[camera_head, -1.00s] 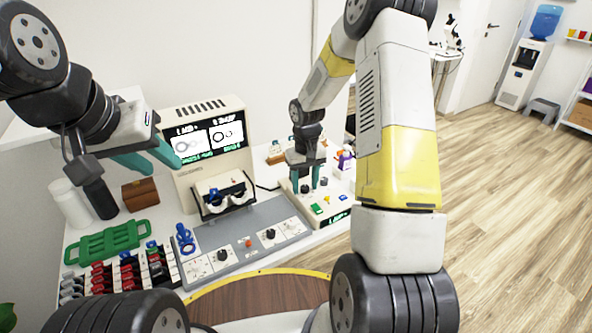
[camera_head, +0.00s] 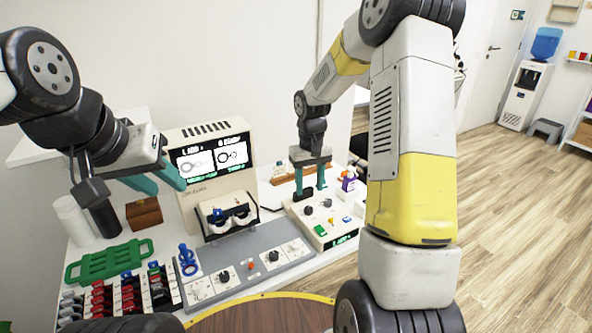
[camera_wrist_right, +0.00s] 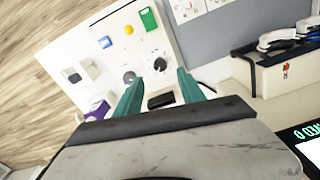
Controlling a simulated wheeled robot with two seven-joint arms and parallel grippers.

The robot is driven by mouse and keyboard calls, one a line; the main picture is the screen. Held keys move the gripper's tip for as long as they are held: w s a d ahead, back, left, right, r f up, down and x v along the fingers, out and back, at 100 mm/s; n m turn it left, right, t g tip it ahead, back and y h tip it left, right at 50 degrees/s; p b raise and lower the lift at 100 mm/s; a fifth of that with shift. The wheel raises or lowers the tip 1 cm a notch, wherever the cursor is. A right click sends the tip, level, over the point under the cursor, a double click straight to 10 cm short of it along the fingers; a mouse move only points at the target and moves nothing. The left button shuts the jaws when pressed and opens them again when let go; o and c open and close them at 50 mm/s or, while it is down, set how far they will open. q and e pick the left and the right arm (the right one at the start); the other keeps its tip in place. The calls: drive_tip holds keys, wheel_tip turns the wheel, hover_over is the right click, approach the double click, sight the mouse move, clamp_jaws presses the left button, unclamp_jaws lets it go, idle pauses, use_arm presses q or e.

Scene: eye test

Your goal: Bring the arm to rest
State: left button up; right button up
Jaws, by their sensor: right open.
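My right gripper (camera_head: 309,190) is open and empty, its teal fingers pointing down above the back of a white control box (camera_head: 345,238). In the right wrist view its two fingers (camera_wrist_right: 160,84) are apart, with the box's dark knobs beyond them and nothing held. My left gripper (camera_head: 163,181) hangs at the left in front of the beige test device (camera_head: 190,200). Its teal fingers look apart and empty.
The white table carries a grey panel with knobs (camera_head: 240,276), a green rack (camera_head: 105,262), a blue stand (camera_head: 187,260), a brown box (camera_head: 143,213) and a purple-and-white bottle (camera_head: 348,180). A water cooler (camera_head: 525,95) stands far right. Wooden floor (camera_head: 505,230) is open at right.

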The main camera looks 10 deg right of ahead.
drive_tip(key=s+r+t, duration=0.3)
drive_tip(key=s+r, duration=0.7)
drive_tip(key=r, duration=0.6)
drive_tip(key=s+a+r+t+y, duration=0.1)
drive_tip(key=s+r, duration=0.1)
drive_tip(key=s, duration=0.5)
drive_tip(key=s+a+r+m+t+y, duration=0.1)
drive_tip(key=s+r+t, duration=0.1)
drive_tip(key=s, duration=0.5)
drive_tip(key=shift+v, duration=0.8)
drive_tip(key=shift+w+a, duration=0.15)
drive_tip(key=shift+a, duration=0.05)
